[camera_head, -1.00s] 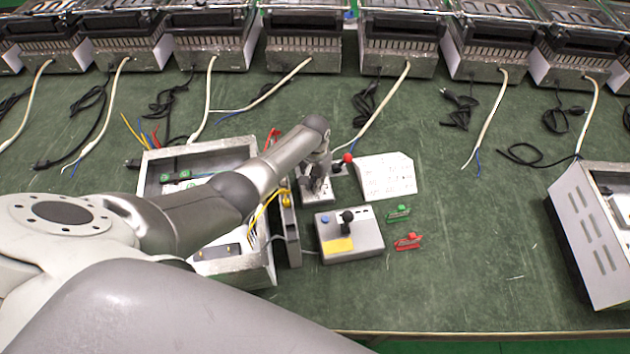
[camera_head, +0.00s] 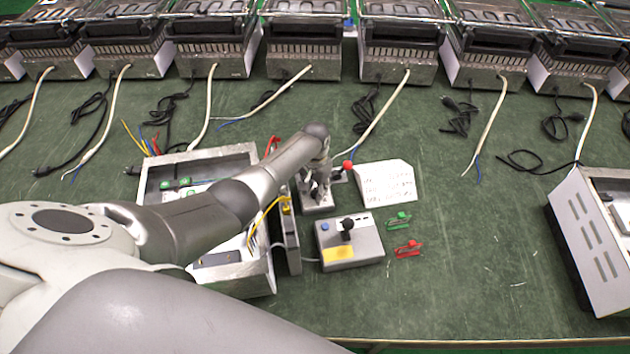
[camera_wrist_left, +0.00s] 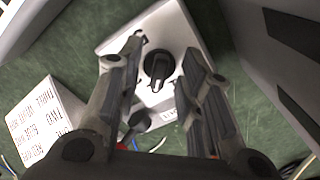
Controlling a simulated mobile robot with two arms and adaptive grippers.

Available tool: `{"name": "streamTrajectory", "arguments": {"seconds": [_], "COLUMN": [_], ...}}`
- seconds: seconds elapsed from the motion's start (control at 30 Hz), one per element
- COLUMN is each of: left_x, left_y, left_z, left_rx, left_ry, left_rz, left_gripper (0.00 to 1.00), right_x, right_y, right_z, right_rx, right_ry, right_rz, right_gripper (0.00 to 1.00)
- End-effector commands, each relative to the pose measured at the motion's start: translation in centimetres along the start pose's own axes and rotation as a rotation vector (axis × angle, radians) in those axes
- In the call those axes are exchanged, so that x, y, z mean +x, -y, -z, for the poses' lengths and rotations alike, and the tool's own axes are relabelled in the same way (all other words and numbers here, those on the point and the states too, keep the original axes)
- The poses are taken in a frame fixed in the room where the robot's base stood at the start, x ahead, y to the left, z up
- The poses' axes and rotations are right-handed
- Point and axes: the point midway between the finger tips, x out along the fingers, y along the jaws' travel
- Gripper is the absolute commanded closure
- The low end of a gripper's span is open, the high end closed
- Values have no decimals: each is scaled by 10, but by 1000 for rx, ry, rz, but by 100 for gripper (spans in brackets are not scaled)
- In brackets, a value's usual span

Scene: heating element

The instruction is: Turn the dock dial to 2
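The dock (camera_head: 316,208) is a small pale box standing on the green bench in the head view. My left gripper (camera_head: 317,188) points down over it and hides most of its top. In the left wrist view the dock's white face (camera_wrist_left: 185,30) carries a round black dial (camera_wrist_left: 158,66) with a raised pointer bar. My left gripper (camera_wrist_left: 163,52) is open there, with one finger on each side of the dial. Gaps show between the fingers and the dial. The dial's marks are too small to read. My right gripper is in neither view.
A white sloped label block (camera_head: 388,183) and a red ball knob (camera_head: 347,165) stand right of the dock. A grey joystick box (camera_head: 365,245) is in front, beside green (camera_head: 398,221) and red (camera_head: 408,249) clips. An open metal case (camera_head: 240,279) lies left.

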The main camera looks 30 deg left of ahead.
Motion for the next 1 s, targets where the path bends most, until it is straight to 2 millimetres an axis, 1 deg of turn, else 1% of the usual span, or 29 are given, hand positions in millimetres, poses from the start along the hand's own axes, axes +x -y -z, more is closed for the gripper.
{"name": "streamTrajectory", "arguments": {"seconds": [0.13,0.23,0.6,0.7,0.83,1.0], "left_x": [-11,-23,-90,-104,-115,-119], "left_y": [0,0,1,0,0,0], "left_z": [1,0,1,1,0,0], "left_rx": [0,1,-1,0,0,0], "left_ry": [-3,-3,-4,-4,-2,-1], "left_rz": [0,1,0,0,0,0], "left_gripper": [66,66,66,66,66,66], "right_x": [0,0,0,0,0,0], "right_y": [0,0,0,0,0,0], "right_z": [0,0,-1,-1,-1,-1], "right_rx": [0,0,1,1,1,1], "right_ry": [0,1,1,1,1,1], "right_rz": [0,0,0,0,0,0], "right_gripper": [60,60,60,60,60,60]}}
